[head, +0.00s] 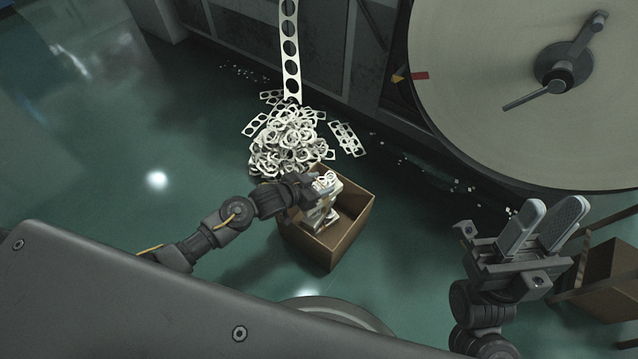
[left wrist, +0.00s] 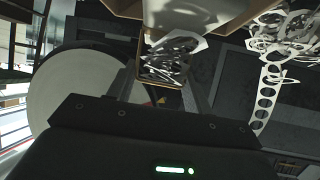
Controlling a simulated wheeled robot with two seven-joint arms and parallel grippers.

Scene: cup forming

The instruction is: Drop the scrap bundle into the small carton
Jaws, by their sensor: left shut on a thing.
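The small carton (head: 348,243) is an open brown box on the floor, at the middle of the head view. My left gripper (head: 322,205) is over the carton's left part, with its fingers pointing down at the opening. It is shut on the scrap bundle (head: 326,180), a small clump of pale punched rings and strips, partly hidden by the fingers. In the left wrist view pale scrap strips (left wrist: 165,62) show beyond the gripper body. I cannot tell whether the bundle touches the carton. My right gripper (head: 543,226) is open and empty at the right.
A heap of pale scrap rings (head: 285,140) lies just behind the carton, under a hanging punched strip (head: 291,50). A large round disc (head: 510,90) stands at the upper right. Another brown box (head: 612,270) is at the right edge. The green floor left of the heap is clear.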

